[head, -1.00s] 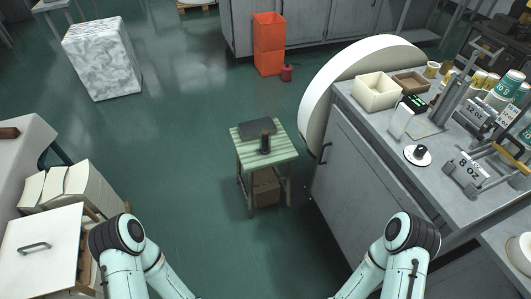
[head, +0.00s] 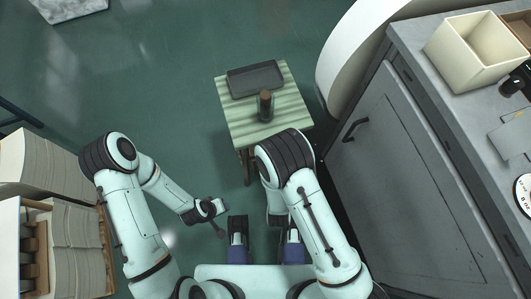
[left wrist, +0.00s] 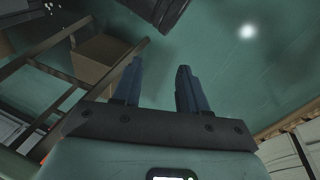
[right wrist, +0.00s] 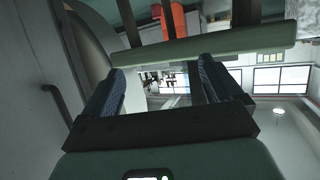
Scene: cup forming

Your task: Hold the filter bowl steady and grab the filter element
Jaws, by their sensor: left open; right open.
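A dark upright cylinder (head: 265,108), which looks like the filter bowl, stands on the front half of the small striped green table (head: 230,118). Its brown top (head: 265,95) looks like the filter element set in the bowl. My left gripper (left wrist: 157,66) is open and empty; in the head view it is low, in front of the table and to its left. My right gripper (right wrist: 155,68) is open and empty, facing the table's edge (right wrist: 215,45); in the head view my right arm hides it. Neither wrist view clearly shows the bowl.
A flat dark tray (head: 255,79) lies behind the cylinder on the table. A grey cabinet (head: 405,160) stands close on the right, with a cream box (head: 470,60) on its counter. Stacked paper (head: 75,225) is at left.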

